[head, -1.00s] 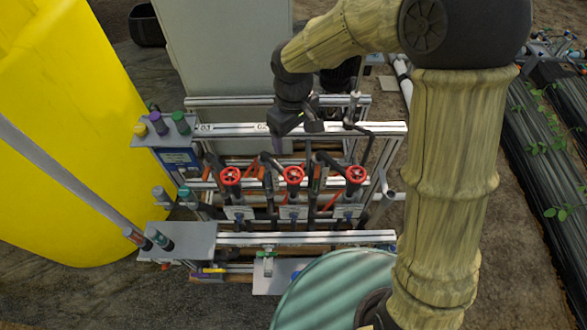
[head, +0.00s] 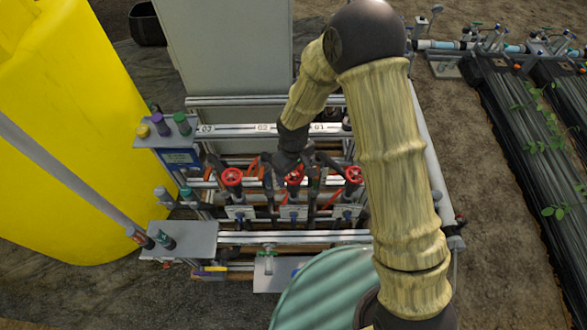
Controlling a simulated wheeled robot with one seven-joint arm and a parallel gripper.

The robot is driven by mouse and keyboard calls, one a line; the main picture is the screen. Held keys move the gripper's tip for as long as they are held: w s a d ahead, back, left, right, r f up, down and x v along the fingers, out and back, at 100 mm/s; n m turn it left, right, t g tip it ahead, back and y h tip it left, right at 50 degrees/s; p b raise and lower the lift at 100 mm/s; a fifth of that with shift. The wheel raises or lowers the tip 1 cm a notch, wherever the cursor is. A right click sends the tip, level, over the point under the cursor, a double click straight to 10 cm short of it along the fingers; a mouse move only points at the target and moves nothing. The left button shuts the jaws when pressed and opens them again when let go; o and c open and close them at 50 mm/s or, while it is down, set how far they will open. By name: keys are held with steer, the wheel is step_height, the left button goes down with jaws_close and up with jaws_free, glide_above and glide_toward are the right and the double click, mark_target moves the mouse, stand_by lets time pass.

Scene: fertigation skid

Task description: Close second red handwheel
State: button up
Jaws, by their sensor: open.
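Three red handwheels stand in a row on the skid frame. The left handwheel (head: 232,177) and the right handwheel (head: 354,174) show clearly. The middle handwheel (head: 294,177), below the 02 label, is partly covered by my gripper. My gripper (head: 290,168) is open, pointing down, at the back edge of the middle handwheel. Its fingers are dark and small here, and I cannot tell whether they touch the rim.
A rail with number labels (head: 236,129) runs behind the handwheels, and a lower rail (head: 290,238) runs in front. A yellow tank (head: 65,140) stands at left. A grey cabinet (head: 225,70) stands behind. Bottles on a shelf (head: 182,236) are at left.

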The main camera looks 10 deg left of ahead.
steer(key=shift+f, duration=0.25)
steer(key=c, duration=1)
